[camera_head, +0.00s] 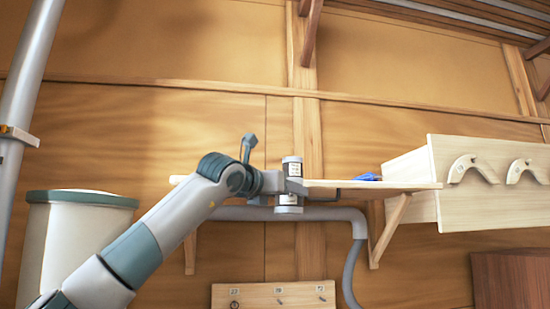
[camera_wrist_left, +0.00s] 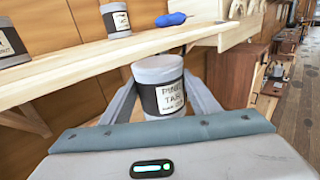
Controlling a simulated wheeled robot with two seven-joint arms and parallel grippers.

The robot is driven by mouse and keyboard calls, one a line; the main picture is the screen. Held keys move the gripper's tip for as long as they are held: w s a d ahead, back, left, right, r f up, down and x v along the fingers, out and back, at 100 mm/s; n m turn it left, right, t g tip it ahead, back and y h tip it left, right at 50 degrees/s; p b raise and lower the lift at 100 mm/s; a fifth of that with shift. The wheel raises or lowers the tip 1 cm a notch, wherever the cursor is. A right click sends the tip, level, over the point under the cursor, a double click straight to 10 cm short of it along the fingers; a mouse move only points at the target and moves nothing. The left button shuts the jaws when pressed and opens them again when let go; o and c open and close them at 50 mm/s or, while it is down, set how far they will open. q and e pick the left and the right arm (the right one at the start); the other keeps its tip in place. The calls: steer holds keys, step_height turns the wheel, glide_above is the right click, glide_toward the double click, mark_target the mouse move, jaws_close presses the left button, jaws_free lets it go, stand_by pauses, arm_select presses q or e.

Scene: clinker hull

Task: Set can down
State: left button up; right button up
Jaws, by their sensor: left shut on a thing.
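My left gripper (camera_head: 293,187) is at the front edge of the wooden wall shelf (camera_head: 385,186). It is shut on a grey can with a dark band and a pale label reading like "pine tar" (camera_wrist_left: 158,84). In the left wrist view the can is upright between the fingers, in front of the shelf's edge (camera_wrist_left: 100,66) and apparently below its top; its base is hidden. In the head view it seems to be the lower can (camera_head: 289,204). Another can (camera_head: 292,167) shows above the gripper, apparently on the shelf. My right gripper is not in view.
On the shelf stand a can (camera_wrist_left: 116,18), another at the left (camera_wrist_left: 10,45) and a blue object (camera_wrist_left: 170,19). A pale wooden box with curved pieces (camera_head: 465,180) adjoins the shelf's right end. A bracket (camera_head: 390,230) and grey pipe (camera_head: 352,265) lie below.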

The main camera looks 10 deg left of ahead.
arm_select(q)
steer(key=w+d+f+m+g+h, duration=0.1)
steer(key=w+d+f+h, duration=0.15)
steer(key=f, duration=0.95)
steer(key=s+a+f+m+g+h+b, duration=0.1)
steer(key=s+f, duration=0.1)
steer(key=f, duration=1.5)
steer(key=s+a+f+m+g+h+b, duration=0.1)
steer(key=s+f, duration=0.1)
steer(key=f, duration=1.4)
steer(key=s+a+f+n+t+y, duration=0.1)
steer(key=s+a+f, duration=0.3)
steer(key=s+f, duration=0.4)
steer(key=s+a+f+y, duration=0.1)
steer(key=s+a+f, duration=0.4)
steer(key=f, duration=0.5)
steer(key=s+a+f+t, duration=0.1)
steer(key=s+a+f, duration=0.2)
steer(key=s, duration=0.6)
steer(key=s+a+f+n+y+b, duration=0.1)
steer(key=s+a+f, duration=0.2)
steer(key=s, duration=0.6)
steer(key=shift+s+a+f+n+t, duration=0.15)
steer(key=shift+a+f+n+t, duration=0.15)
steer(key=shift+a+t, duration=0.1)
steer(key=shift+y, duration=0.45)
